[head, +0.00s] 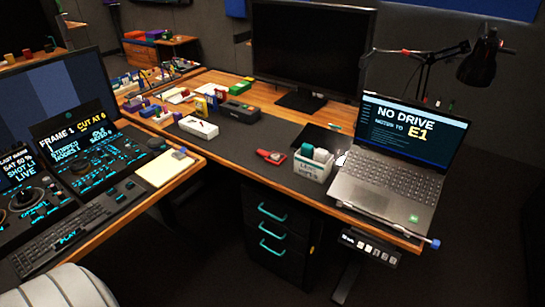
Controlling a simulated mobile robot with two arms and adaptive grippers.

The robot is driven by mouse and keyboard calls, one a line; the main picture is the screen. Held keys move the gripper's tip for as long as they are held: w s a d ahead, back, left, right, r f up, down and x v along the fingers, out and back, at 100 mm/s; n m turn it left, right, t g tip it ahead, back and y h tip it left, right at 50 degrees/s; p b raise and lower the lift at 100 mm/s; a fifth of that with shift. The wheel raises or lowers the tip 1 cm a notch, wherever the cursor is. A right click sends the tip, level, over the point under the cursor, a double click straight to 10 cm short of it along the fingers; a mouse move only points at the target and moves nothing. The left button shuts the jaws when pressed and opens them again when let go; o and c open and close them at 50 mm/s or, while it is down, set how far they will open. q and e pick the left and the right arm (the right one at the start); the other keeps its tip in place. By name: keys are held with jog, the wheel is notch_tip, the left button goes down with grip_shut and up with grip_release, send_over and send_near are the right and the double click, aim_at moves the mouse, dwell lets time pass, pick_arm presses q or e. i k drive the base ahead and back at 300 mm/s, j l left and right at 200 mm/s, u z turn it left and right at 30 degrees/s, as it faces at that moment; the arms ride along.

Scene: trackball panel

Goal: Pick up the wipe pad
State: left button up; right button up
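No item is clearly marked as a single wipe pad. A small white box (311,171) with dark lettering, partly readable as "wipes", stands on the right desk, left of the laptop. Upright white and green pieces (319,155) stick out of its top; I cannot tell whether one is the pad. A flat cream pad (165,168) lies on the left console desk, with a small grey-blue item (179,153) at its upper right edge. Neither of my grippers is in view.
An open laptop (392,168) sits right of the white box, and a red item (271,156) lies left of it. A dark monitor (309,50) stands behind. The dark desk mat (245,137) has bare room. A console keyboard (68,232) fills the lower left.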

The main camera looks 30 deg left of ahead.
aim_at(308, 149)
jog(key=i+j+u, duration=0.25)
jog(key=i+j, duration=0.2)
jog(key=i+j+u, duration=0.25)
jog(key=i+j, duration=0.2)
jog(key=i+j+u, duration=0.25)
jog(key=i, duration=0.35)
